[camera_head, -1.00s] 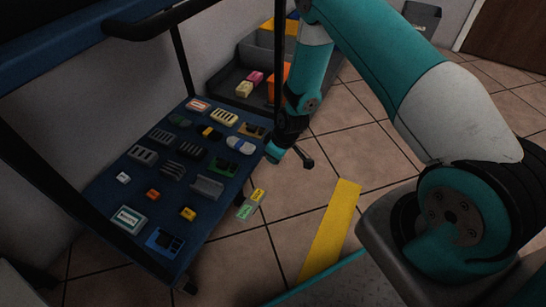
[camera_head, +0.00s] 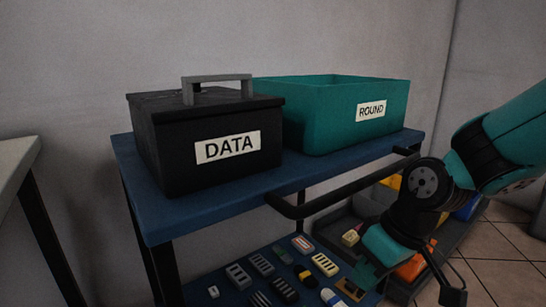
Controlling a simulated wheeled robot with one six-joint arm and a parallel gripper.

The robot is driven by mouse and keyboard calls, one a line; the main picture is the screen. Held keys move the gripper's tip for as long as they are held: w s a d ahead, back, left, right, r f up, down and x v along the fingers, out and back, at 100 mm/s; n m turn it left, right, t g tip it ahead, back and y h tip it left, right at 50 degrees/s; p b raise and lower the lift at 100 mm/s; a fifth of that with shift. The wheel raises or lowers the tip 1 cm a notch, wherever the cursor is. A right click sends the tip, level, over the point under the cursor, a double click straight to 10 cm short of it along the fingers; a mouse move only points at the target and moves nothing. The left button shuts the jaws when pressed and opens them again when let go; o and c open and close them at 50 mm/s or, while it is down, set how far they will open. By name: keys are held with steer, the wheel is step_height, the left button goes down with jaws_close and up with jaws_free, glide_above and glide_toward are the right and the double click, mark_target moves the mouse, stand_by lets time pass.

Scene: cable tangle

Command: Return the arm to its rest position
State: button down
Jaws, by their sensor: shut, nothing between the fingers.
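My arm (camera_head: 500,150) comes in from the right edge, teal with dark joints. It bends down at a dark wrist joint. My gripper (camera_head: 385,247) hangs low at the right, in front of the cart's lower shelf and the bins behind it. It is shut and holds nothing. Its fingertips are small and dark in this view, and their exact outline is hard to make out.
A blue cart (camera_head: 230,205) carries a black box marked DATA (camera_head: 165,150) and a teal bin marked ROUND (camera_head: 330,110). Its rail (camera_head: 330,200) runs close to my wrist. Small parts lie on the lower shelf (camera_head: 240,270). A pale table (camera_head: 15,160) stands left.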

steer(key=s+r+p, duration=0.1)
steer(key=s+r, duration=0.8)
steer(key=s, duration=0.4)
step_height(320, 180, up, 37)
steer(key=p, duration=3.8)
steer(key=shift+s+r+g, duration=0.15)
steer(key=shift+s+g, duration=0.05)
steer(key=shift+g, duration=0.2)
